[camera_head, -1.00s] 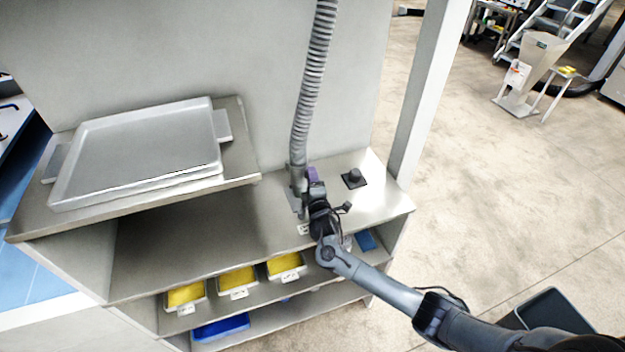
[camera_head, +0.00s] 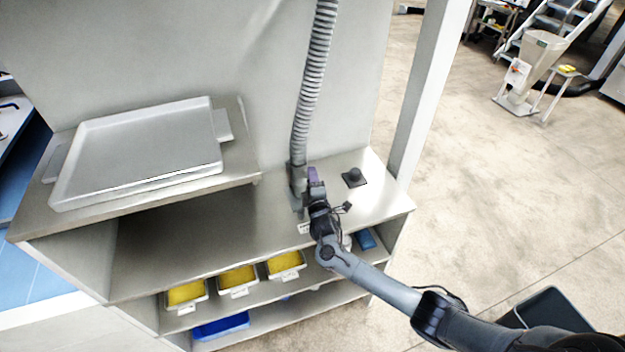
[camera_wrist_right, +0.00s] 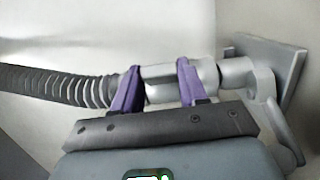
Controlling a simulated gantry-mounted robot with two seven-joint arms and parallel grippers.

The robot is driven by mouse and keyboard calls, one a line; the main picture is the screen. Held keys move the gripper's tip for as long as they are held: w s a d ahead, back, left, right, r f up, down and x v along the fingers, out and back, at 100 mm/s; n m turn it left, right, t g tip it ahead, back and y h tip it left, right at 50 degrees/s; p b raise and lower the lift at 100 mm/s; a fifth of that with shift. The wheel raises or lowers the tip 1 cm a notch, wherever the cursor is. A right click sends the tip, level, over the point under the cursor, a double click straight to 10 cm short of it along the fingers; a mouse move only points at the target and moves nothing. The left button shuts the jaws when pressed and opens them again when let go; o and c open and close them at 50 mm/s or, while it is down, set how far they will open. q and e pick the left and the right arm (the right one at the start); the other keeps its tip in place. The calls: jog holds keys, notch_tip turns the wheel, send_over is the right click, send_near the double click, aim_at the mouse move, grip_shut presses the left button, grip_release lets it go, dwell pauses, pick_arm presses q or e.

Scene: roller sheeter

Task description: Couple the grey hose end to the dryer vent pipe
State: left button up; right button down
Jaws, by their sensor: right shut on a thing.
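The grey ribbed hose (camera_head: 313,75) hangs from the top of the head view to the shelf unit. In the right wrist view the hose (camera_wrist_right: 55,86) enters from the left and ends in a smooth grey cuff (camera_wrist_right: 162,84). My right gripper (camera_wrist_right: 158,86) has its purple fingers shut on this hose end. The grey vent pipe (camera_wrist_right: 236,76), on a square plate (camera_wrist_right: 290,72), lies in line with the hose end. The two look in contact, but I cannot tell whether they are locked. A curved grey arm (camera_wrist_right: 280,125) shows beside the pipe. My left gripper is out of view.
A black knob on a plate (camera_head: 354,178) stands just right of my right gripper on the shelf unit's top (camera_head: 385,203). A large metal tray (camera_head: 140,150) lies at the left. Yellow-filled bins (camera_head: 237,280) sit below. A white post (camera_head: 430,90) rises at the right.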

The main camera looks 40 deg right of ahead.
jog(key=shift+f, duration=0.3)
jog(key=shift+f+b, duration=0.25)
jog(key=shift+b, duration=0.2)
jog(key=shift+f, duration=0.1)
jog(key=shift+f+b, duration=0.45)
jog(key=shift+f, duration=0.2)
jog(key=shift+f, duration=0.15)
dwell(0.8)
jog(key=shift+f+b, duration=0.5)
jog(key=shift+f, duration=0.05)
jog(key=shift+f, duration=0.2)
dwell(0.4)
